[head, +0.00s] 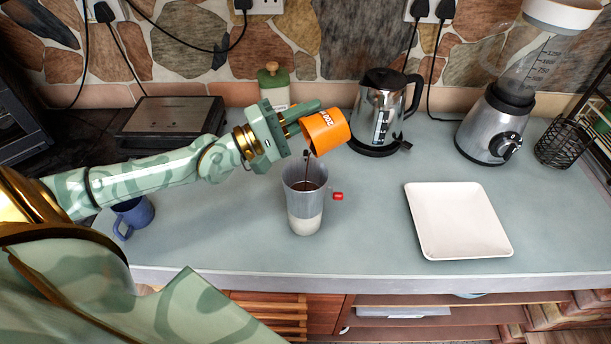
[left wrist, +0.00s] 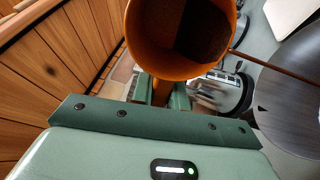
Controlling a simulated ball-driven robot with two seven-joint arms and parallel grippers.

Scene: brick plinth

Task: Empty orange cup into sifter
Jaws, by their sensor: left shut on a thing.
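A thin brown stream runs from the cup's rim down into a tall grey and cream vessel (head: 305,209) standing upright on the counter below. No other likely sifter shows; I cannot tell whether this vessel is one. A small red tag (head: 338,196) is beside the vessel. In the left wrist view the orange cup (left wrist: 142,38) has dark brown contents inside, with the stream leaving to the right. My right gripper is out of view.
A white square plate (head: 458,220) lies right of the vessel. A steel kettle (head: 379,108) and a blender (head: 493,125) stand behind. A blue mug (head: 133,214) sits at the left below my arm. A wire basket (head: 563,144) stands far right. The front counter is mostly clear.

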